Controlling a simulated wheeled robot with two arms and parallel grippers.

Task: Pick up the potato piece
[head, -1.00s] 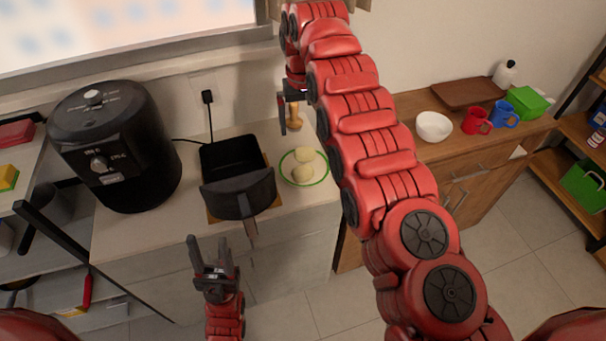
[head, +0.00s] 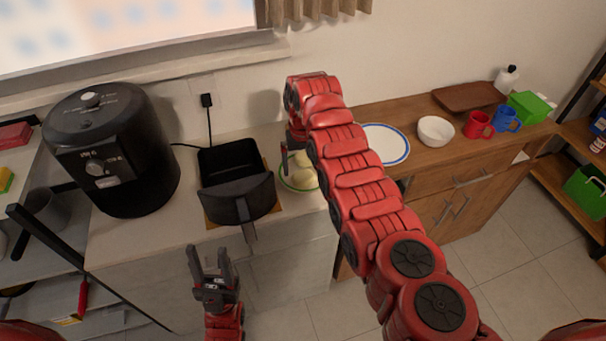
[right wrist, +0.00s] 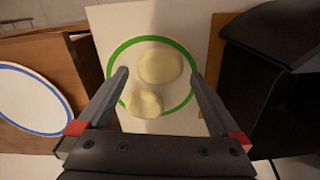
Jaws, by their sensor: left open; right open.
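Two pale yellow potato pieces lie on a white plate with a green rim (right wrist: 187,107). In the right wrist view one piece (right wrist: 160,67) is near the plate's middle and the other piece (right wrist: 142,102) is closer to my gripper. My right gripper (right wrist: 163,85) is open above the plate, its fingers either side of the pieces and holding nothing. In the head view the plate (head: 299,188) and pieces (head: 303,177) are partly hidden by my right arm and gripper (head: 286,170). My left gripper (head: 210,255) is open and empty in front of the counter.
A black air fryer (head: 112,148) stands at the left of the counter. Its open black basket (head: 236,198) is just left of the plate. A blue-rimmed plate (head: 388,143), white bowl (head: 435,131) and mugs (head: 478,125) are on the wooden cabinet at right.

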